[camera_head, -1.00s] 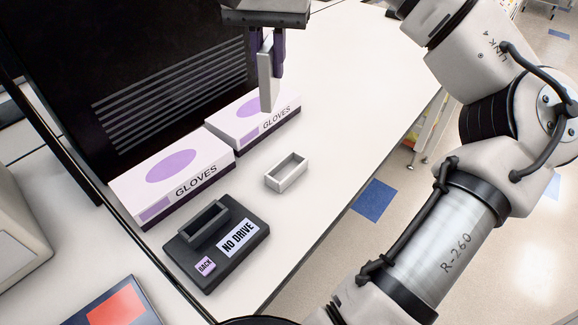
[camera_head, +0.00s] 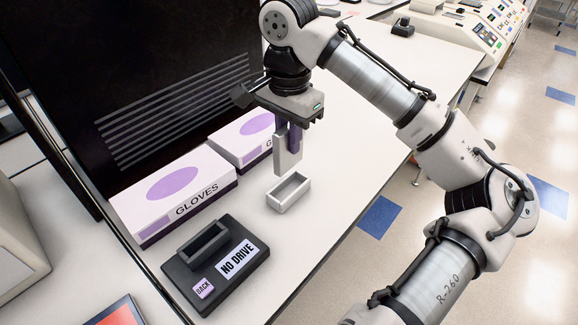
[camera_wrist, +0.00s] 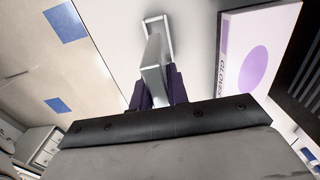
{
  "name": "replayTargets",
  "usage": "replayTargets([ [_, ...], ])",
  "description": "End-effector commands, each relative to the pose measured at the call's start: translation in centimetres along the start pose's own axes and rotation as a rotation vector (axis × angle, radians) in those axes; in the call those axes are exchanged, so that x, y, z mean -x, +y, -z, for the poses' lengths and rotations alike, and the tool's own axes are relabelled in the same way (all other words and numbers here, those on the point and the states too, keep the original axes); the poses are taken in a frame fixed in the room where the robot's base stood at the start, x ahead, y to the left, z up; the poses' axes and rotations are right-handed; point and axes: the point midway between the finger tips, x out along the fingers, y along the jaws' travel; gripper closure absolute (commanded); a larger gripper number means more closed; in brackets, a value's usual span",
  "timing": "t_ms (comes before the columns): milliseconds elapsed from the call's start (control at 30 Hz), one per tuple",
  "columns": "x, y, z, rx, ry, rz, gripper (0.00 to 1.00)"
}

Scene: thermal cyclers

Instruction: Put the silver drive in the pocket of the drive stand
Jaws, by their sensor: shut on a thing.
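My gripper (camera_head: 290,142) points down above the table and is shut on the silver drive (camera_head: 284,162). The drive hangs upright below the purple fingers, its lower end just above and behind a small light-grey open-topped holder (camera_head: 276,203). In the wrist view the drive (camera_wrist: 154,82) stands out from between the fingers (camera_wrist: 158,92). The dark drive stand (camera_head: 228,278) sits nearer the front left, with a raised rectangular pocket (camera_head: 203,244), a "NO DRIVE" label and a purple "BACK" tag. The pocket looks empty. The drive is well apart from the stand.
Two glove boxes, a near one (camera_head: 176,192) and a far one (camera_head: 238,138), line the table's left side beside a black vented panel (camera_head: 170,90). The table (camera_head: 345,165) is clear to the right of the holder, up to its edge. A red-screened device (camera_head: 118,315) is at bottom left.

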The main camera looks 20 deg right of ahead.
Motion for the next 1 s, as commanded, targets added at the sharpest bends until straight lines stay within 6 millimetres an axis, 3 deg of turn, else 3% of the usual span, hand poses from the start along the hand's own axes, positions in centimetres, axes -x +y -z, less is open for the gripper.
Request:
replayTargets([
  [100, -2.3, 0.1, 0.0, 0.000, -0.003, 0.000, 1.00],
  [600, -7.8, 0.1, 0.0, 0.001, 0.000, -0.001, 1.00],
  [1000, -8.4, 0.0, 0.0, 0.001, 0.001, 0.000, 1.00],
])
